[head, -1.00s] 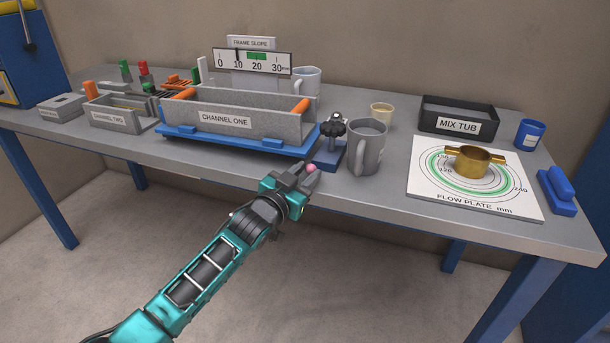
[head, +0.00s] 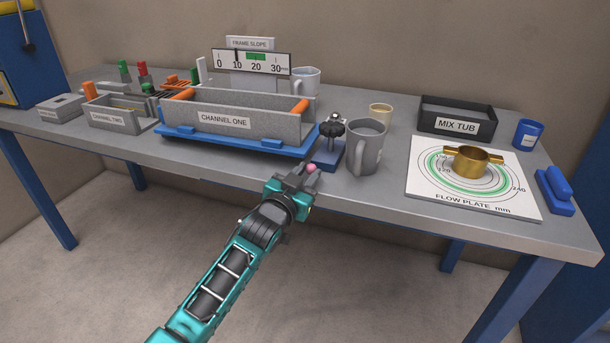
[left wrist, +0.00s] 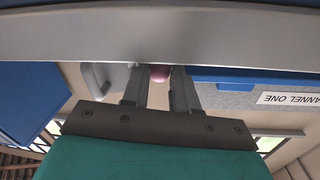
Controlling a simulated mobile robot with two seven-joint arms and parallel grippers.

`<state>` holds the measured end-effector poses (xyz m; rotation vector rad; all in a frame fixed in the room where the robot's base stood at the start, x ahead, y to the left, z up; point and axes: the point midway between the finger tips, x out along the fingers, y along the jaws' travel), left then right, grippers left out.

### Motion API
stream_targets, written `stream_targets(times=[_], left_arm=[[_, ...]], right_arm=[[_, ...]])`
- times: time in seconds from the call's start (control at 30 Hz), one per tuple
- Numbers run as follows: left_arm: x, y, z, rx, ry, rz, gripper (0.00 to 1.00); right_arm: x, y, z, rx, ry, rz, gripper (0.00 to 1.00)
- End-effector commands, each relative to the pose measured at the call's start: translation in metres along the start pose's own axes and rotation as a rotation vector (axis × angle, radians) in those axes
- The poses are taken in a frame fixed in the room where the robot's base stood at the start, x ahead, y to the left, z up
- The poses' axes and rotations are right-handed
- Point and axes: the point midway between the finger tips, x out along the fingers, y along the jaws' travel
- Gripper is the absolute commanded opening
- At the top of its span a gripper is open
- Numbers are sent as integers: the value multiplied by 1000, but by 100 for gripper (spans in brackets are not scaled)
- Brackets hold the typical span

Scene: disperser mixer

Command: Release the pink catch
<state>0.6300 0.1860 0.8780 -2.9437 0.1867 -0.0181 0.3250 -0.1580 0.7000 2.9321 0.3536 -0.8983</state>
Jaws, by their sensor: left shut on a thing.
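The pink catch (head: 312,168) is a small round pink knob at the front of the blue base (head: 329,152) under a black hand knob (head: 332,130). My left gripper (head: 307,172) is at the table's front edge, its fingers on either side of the pink catch and shut on it. In the left wrist view the pink catch (left wrist: 160,73) shows between the two fingers of my left gripper (left wrist: 158,85), partly hidden behind the grey table edge. My right gripper is not in view.
A grey mug (head: 366,150) stands just right of the blue base. The channel one trough (head: 225,121) on its blue frame (head: 215,139) is to the left. The flow plate (head: 425,185) with a brass ring (head: 470,160) lies further right. The table's front edge (head: 400,210) is close to my gripper.

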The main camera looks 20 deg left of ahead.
Motion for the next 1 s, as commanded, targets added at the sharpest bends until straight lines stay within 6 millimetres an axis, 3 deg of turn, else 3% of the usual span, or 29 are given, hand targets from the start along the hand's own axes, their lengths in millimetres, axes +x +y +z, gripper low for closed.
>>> stream_targets(times=[0.1,0.13,0.37,0.73,1.0], left_arm=[[2,1,-4,-2,8,2,0],[2,1,-4,-2,8,2,31],[1,1,-3,-1,7,2,52],[-8,0,-1,0,2,1,52],[-56,0,-2,0,1,3,52]], right_arm=[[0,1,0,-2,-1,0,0],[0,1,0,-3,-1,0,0],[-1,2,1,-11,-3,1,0],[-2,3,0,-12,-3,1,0],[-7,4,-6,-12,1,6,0]])
